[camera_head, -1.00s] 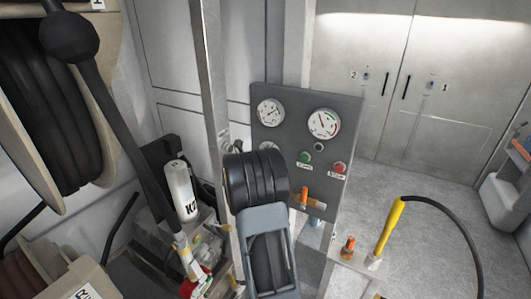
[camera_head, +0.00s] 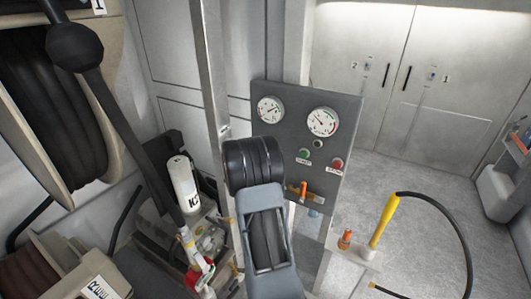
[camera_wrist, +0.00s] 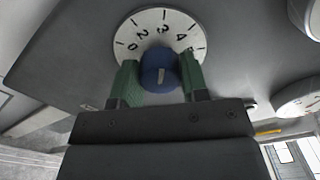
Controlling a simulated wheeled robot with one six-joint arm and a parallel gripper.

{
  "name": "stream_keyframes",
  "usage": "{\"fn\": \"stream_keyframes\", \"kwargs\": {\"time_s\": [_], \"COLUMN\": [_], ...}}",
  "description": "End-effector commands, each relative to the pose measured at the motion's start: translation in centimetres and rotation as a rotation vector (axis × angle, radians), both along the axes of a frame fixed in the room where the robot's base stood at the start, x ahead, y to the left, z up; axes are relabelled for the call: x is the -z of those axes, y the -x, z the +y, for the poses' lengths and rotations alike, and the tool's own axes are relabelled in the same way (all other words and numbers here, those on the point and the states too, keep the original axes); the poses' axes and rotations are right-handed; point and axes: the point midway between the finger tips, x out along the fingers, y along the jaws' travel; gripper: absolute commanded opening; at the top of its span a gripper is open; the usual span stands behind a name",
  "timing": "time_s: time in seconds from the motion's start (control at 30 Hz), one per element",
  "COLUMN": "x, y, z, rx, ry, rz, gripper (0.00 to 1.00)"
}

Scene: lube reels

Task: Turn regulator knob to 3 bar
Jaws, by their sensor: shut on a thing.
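The regulator knob (camera_wrist: 160,70) is blue with a pale mark on its face and sits at the middle of a white round dial (camera_wrist: 163,22) in the wrist view. The numerals 0, 2 and 4 can be made out on the dial. The mark runs roughly up and down in the picture; its exact reading is hard to tell. The green fingers of my gripper (camera_wrist: 160,84) are on either side of the knob, shut on it. In the head view my own arm hides the knob, its dial and the fingertips.
The dark panel (camera_head: 343,100) also carries two gauges, a left one (camera_head: 270,110) and a right one (camera_head: 322,122), a green button (camera_head: 305,154), a red button (camera_head: 338,164) and an orange lever (camera_head: 304,190). A yellow-handled hose (camera_head: 384,225) stands at right. Hose reels (camera_head: 50,110) crowd the left.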

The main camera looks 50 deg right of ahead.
Motion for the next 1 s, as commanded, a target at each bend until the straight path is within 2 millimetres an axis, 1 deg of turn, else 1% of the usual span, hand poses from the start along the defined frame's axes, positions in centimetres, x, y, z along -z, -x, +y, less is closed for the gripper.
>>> {"fn": "stream_keyframes", "kwargs": {"time_s": [0.27,0.3,0.53,0.77,0.83,0.93,1.0], "x": [0.0,0.0,0.0,0.0,0.0,0.1,0.1], "y": [0.0,0.0,0.0,0.0,0.1,0.2,0.5], "z": [0.0,0.0,0.0,0.0,0.3,1.3,2.4], "rx": [-0.002,-0.002,-0.001,0.000,-0.001,-0.003,-0.004], "ry": [0.001,0.001,0.000,0.000,0.000,-0.002,0.001], "rz": [0.000,0.000,-0.001,-0.001,-0.001,-0.002,-0.002], "gripper": [0.17,0.45,0.67,0.67,0.67,0.67,0.67]}}
